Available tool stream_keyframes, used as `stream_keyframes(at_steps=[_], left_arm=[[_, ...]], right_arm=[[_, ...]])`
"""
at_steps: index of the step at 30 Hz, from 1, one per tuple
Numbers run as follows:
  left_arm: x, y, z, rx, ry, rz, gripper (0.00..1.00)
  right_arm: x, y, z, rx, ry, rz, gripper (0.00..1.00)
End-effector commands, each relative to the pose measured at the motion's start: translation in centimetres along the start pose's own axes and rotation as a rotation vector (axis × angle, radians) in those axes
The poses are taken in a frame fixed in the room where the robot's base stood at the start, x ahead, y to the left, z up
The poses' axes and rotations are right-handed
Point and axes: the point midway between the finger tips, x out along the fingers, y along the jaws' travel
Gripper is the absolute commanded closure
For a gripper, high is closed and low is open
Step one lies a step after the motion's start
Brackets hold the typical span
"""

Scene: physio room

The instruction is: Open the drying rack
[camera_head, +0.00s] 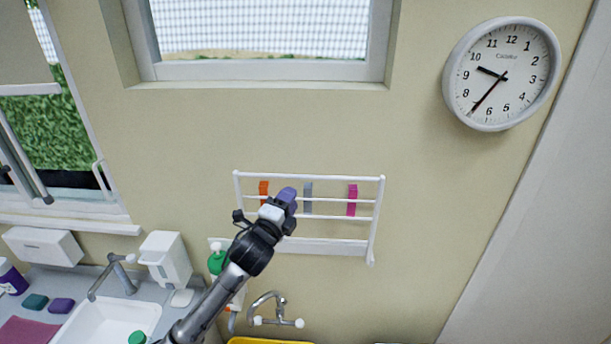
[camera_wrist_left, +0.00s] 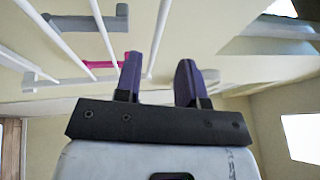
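The white drying rack (camera_head: 330,178) is fixed on the beige wall, with several thin rails and an orange, a grey and a pink piece on it. My left gripper (camera_head: 287,195) is in front of the rack's left half and hides part of its rails. In the left wrist view the two purple fingers (camera_wrist_left: 158,75) stand apart with nothing between them, near the white rails (camera_wrist_left: 161,30). I cannot tell whether a finger touches a rail. The pink piece (camera_wrist_left: 108,64) shows behind the left finger. My right gripper is in neither view.
A white sink (camera_head: 110,322) and grey counter are at lower left. A green-topped bottle (camera_head: 216,260) is partly behind my left arm, and a wall tap (camera_head: 272,312) is below the rack. A wall clock (camera_head: 503,75) hangs upper right. The wall right of the rack is clear.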

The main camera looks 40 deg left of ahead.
Motion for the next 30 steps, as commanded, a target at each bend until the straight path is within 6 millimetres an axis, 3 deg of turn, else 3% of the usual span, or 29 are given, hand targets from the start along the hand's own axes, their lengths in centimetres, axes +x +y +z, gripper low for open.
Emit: stream_keyframes(at_steps=[6, 15, 30], left_arm=[[4.2, -0.3, -0.1, -0.004, 0.000, 0.001, 0.64], [8.0, -0.1, -0.1, -0.003, 0.000, 0.002, 0.64], [9.5, 0.1, -0.1, -0.001, 0.002, 0.002, 0.64]], right_arm=[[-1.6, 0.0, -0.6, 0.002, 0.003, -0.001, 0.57], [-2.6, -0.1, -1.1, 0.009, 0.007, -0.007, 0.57], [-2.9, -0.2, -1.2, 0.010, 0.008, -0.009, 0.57]])
